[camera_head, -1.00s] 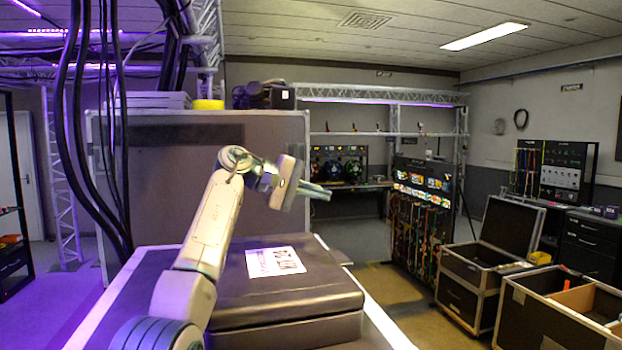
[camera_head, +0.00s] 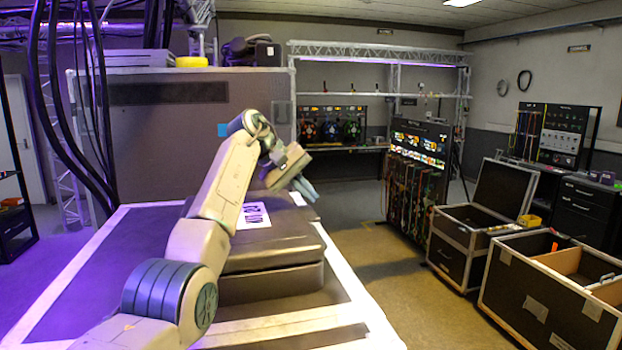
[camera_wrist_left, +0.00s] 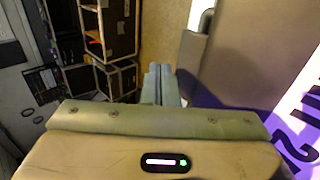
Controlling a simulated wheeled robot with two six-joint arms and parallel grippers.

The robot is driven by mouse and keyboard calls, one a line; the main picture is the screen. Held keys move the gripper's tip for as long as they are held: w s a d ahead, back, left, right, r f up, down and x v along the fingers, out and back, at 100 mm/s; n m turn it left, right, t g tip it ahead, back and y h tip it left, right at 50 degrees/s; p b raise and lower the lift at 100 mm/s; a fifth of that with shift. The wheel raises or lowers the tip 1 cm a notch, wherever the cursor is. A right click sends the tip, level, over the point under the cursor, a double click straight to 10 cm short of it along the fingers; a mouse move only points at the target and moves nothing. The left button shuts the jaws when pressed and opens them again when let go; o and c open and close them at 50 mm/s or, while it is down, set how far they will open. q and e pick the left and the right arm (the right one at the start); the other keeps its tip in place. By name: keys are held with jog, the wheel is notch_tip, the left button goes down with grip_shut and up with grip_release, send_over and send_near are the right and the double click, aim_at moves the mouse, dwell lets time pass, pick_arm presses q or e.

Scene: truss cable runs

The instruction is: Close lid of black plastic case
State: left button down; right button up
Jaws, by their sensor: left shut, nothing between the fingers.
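The black plastic case (camera_head: 268,284) stands on the table in the head view, behind my left arm. Its lid (camera_head: 285,235) lies flat over the base, with a dark seam line along the front. A white printed label (camera_head: 254,216) is on the lid, partly hidden by my arm. My left gripper (camera_head: 304,188) is above the far right part of the lid, shut and empty, pointing right and down. In the left wrist view the shut fingers (camera_wrist_left: 161,82) show beside the dark case surface (camera_wrist_left: 243,50). My right gripper is not in view.
The table (camera_head: 75,285) has light edges and free room left of the case. Black cables (camera_head: 85,110) hang at the left. A large flight case (camera_head: 150,150) stands behind the table. Open flight cases (camera_head: 485,215) stand on the floor at the right.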

aim_at(314, 212)
pick_arm(q)
jog(key=shift+w+d+f+y, duration=0.1)
jog(key=shift+d+f+y, duration=0.1)
jog(key=shift+f, duration=0.35)
jog(key=shift+d+f+y, duration=0.15)
jog(key=shift+f+y, duration=0.05)
jog(key=shift+f, duration=0.3)
jog(key=shift+d+f, duration=0.4)
jog(key=shift+d, duration=0.05)
jog(key=shift+a, duration=0.1)
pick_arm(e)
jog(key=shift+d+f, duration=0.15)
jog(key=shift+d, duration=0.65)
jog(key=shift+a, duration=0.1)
